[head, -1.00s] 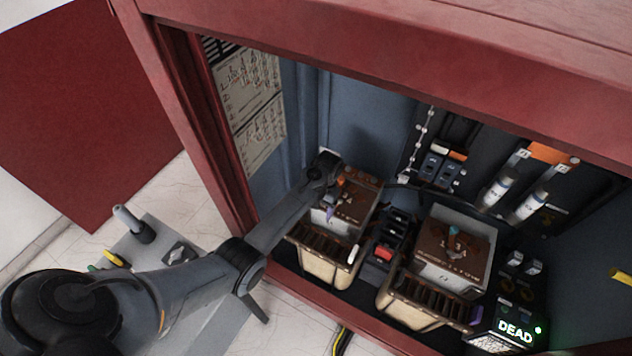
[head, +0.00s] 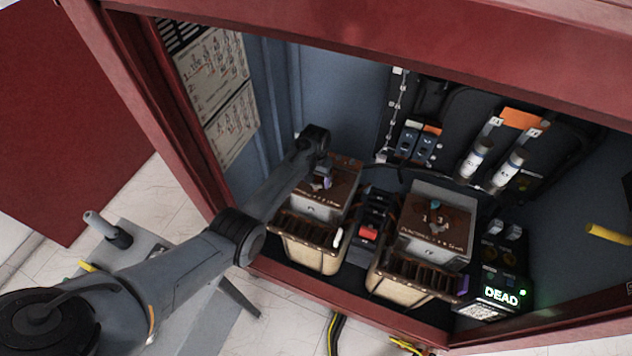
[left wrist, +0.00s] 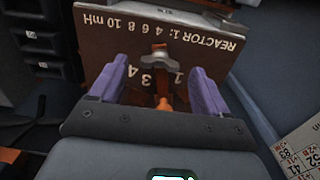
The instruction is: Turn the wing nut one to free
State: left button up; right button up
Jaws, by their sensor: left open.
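The metal wing nut (left wrist: 158,60) sits on the reactor's brown panel in the left wrist view, with an orange piece below it. The panel (left wrist: 110,25) reads "REACTOR 1: 4 6 8 10 mH" upside down, with part of a number scale showing. My left gripper (left wrist: 160,67) is open, its purple fingers on either side of the nut with gaps showing. I cannot tell how deep the fingertips are. In the head view my left gripper (head: 323,176) is over the left reactor box (head: 343,188) and hides the nut there. My right gripper is out of view.
A similar brown-topped box (head: 440,228) with a teal knob stands to the right. A black block with a red switch (head: 368,231) lies between the boxes. A "DEAD" display (head: 501,297) is at the lower right. The red cabinet frame (head: 190,130) borders the opening.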

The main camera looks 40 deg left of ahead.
pick_arm(q)
jog(key=shift+f, duration=0.85)
jog(key=c, duration=1)
jog(key=shift+c, duration=0.2)
